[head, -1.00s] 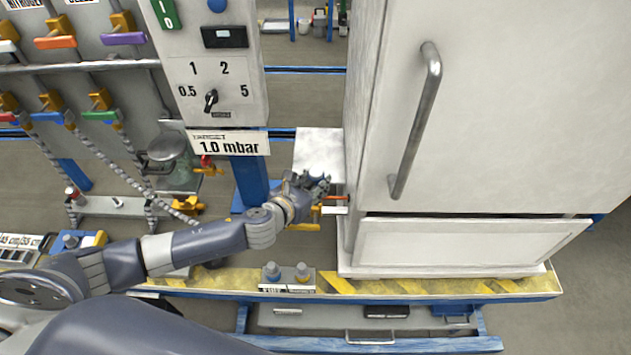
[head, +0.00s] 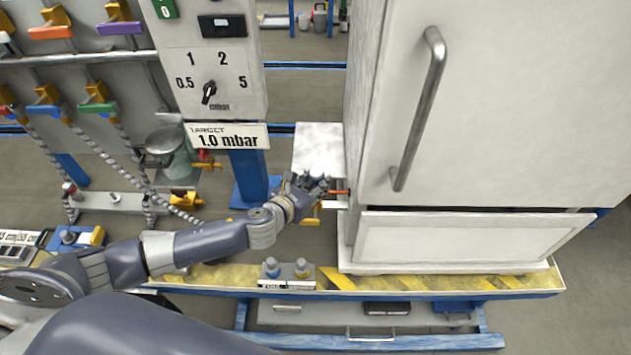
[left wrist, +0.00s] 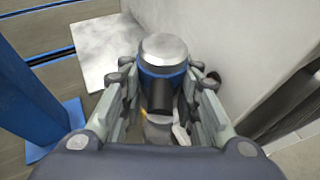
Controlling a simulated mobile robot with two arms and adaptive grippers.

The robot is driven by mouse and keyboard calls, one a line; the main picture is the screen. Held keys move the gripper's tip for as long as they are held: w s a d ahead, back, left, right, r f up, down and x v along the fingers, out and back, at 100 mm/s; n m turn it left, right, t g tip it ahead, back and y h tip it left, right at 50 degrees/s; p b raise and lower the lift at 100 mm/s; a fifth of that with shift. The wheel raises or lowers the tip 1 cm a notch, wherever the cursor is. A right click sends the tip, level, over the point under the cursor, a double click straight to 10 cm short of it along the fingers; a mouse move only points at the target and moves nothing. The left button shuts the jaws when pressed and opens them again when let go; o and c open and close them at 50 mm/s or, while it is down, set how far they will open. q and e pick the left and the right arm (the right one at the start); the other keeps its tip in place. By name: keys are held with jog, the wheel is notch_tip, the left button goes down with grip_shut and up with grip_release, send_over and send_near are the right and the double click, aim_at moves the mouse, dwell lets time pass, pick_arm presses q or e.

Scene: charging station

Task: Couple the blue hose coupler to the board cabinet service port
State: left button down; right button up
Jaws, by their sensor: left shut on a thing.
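The blue hose coupler (left wrist: 163,82), with a silver round end, a blue band and a dark stub, stands between the fingers of my left gripper (left wrist: 165,95) in the left wrist view. The gripper is shut on it. In the head view my left gripper (head: 318,185) is just left of the white board cabinet (head: 480,110), near its lower left side. The coupler cannot be made out clearly there. Small orange (head: 340,192) and white (head: 336,205) parts stick out beside the cabinet's side; I cannot tell which is the service port. My right gripper is not in view.
A grey control panel (head: 210,60) with a dial and a 1.0 mbar sign (head: 226,136) stands to the left on a blue post (head: 247,175). Hoses and coloured valves are further left. A yellow-striped bench edge (head: 400,284) runs below, bearing a small two-knob block (head: 287,272).

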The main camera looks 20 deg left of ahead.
pick_arm(q)
jog(key=shift+f, duration=0.35)
jog(key=c, duration=1.1)
grip_release()
jog(key=v, duration=1.2)
jog(key=shift+s, duration=0.1)
